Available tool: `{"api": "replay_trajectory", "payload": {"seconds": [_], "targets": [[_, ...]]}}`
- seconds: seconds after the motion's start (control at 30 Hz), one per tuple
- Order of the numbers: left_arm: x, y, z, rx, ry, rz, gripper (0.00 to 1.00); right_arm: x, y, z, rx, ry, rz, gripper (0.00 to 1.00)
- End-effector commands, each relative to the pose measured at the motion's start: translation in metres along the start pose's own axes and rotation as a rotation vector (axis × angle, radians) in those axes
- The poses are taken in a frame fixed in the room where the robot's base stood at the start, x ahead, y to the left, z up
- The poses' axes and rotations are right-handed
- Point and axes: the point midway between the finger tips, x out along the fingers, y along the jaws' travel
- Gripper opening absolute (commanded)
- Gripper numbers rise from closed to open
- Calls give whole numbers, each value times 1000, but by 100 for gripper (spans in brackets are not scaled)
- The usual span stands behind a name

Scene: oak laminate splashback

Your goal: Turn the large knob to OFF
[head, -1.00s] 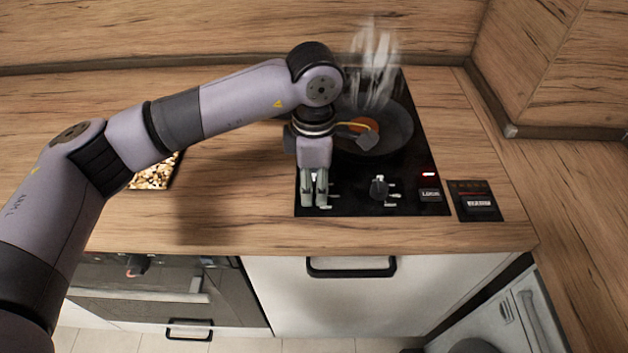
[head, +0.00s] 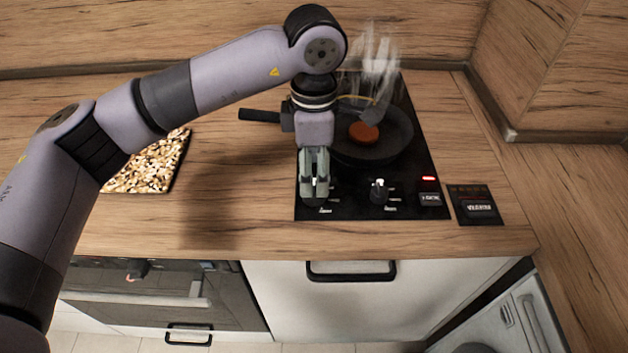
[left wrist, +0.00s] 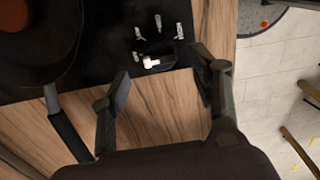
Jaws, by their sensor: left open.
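The black cooktop (head: 350,207) has two knobs at its front. The right knob (head: 378,191) is dark with a white mark and stands clear of my gripper. The left knob is mostly hidden behind my left gripper (head: 315,190) in the head view. In the left wrist view one dark knob (left wrist: 155,60) with a white mark lies below and ahead of my spread fingers (left wrist: 163,75), with pale ticks beside it. My left gripper is open and empty; whether it touches the knob I cannot tell. Which knob is the large one I cannot tell.
A steaming pan (head: 398,150) holds a brown patty (head: 363,133); its handle (head: 260,115) points left behind my gripper. A red light (head: 429,178) glows at the cooktop's right. A speckled board (head: 150,165) lies left. The counter (head: 225,205) between is clear.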

Motion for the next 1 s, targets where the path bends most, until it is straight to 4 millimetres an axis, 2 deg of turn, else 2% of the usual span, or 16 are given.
{"api": "replay_trajectory", "payload": {"seconds": [0.1,0.33,0.5,0.9,1.0], "targets": [[-27,1,0,-1,-1,4,56,0,0,0,0,0,0,40],[-60,0,0,-1,-1,1,56,0,0,0,0,0,0,40],[-67,0,0,0,1,-1,56,0,0,0,0,0,0,40],[-67,0,0,0,0,-1,56,0,0,0,0,0,0,40],[-74,0,0,0,0,0,56,-7,0,-1,0,0,0,40]]}}
